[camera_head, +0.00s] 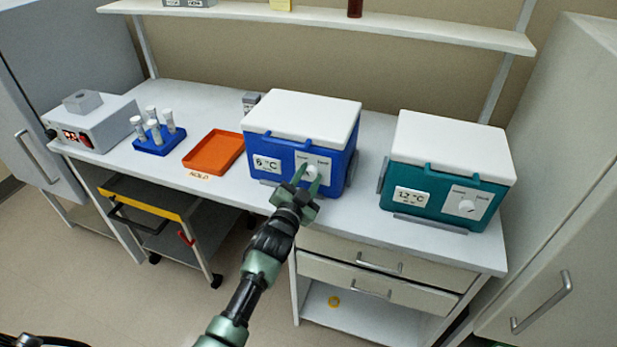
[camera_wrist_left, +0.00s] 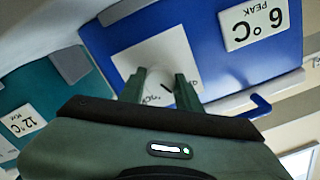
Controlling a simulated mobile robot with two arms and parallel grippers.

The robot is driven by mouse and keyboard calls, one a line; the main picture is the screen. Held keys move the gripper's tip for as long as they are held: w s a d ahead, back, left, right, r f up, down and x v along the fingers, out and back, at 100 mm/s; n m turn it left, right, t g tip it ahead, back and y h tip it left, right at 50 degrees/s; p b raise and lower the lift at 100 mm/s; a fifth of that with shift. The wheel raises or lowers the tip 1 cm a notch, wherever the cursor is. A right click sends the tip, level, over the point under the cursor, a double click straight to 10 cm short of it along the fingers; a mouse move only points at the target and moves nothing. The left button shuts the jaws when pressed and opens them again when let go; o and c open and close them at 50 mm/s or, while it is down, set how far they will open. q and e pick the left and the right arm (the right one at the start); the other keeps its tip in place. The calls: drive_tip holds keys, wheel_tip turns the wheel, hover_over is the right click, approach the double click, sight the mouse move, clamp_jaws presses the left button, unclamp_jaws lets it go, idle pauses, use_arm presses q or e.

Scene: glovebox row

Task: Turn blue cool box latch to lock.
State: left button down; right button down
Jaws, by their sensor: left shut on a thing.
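The blue cool box (camera_head: 262,149) has a white lid and stands on the bench, with a 6 °C label at its front left. Its latch is a round white knob (camera_head: 311,173) on a white plate at the front right. My left gripper (camera_head: 306,175) reaches up from below and is shut on this knob. In the left wrist view the box (camera_wrist_left: 210,45) appears upside down, and the two fingers (camera_wrist_left: 160,90) stand on either side of the knob. A dark line shows near the fingers; the knob's exact angle is hard to tell. My right gripper is not in view.
A teal cool box (camera_head: 440,180) with a similar knob (camera_head: 466,206) stands to the right. An orange tray (camera_head: 214,150), a blue tube rack (camera_head: 160,140) and a grey device (camera_head: 96,124) stand to the left. A shelf (camera_head: 330,19) runs above; drawers (camera_head: 385,270) sit below the bench.

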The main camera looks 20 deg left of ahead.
use_arm(q)
drive_tip(key=m, duration=0.4)
drive_tip(key=shift+f, duration=0.1)
drive_tip(key=m+b, duration=0.1)
drive_tip(key=m, duration=0.2)
drive_tip(key=shift+m, duration=0.3)
drive_tip(key=m, duration=0.3)
drive_tip(key=shift+b, duration=0.35)
drive_tip(key=shift+m, duration=1.8)
drive_tip(key=shift+f, duration=0.1)
drive_tip(key=c, duration=1)
unclamp_jaws()
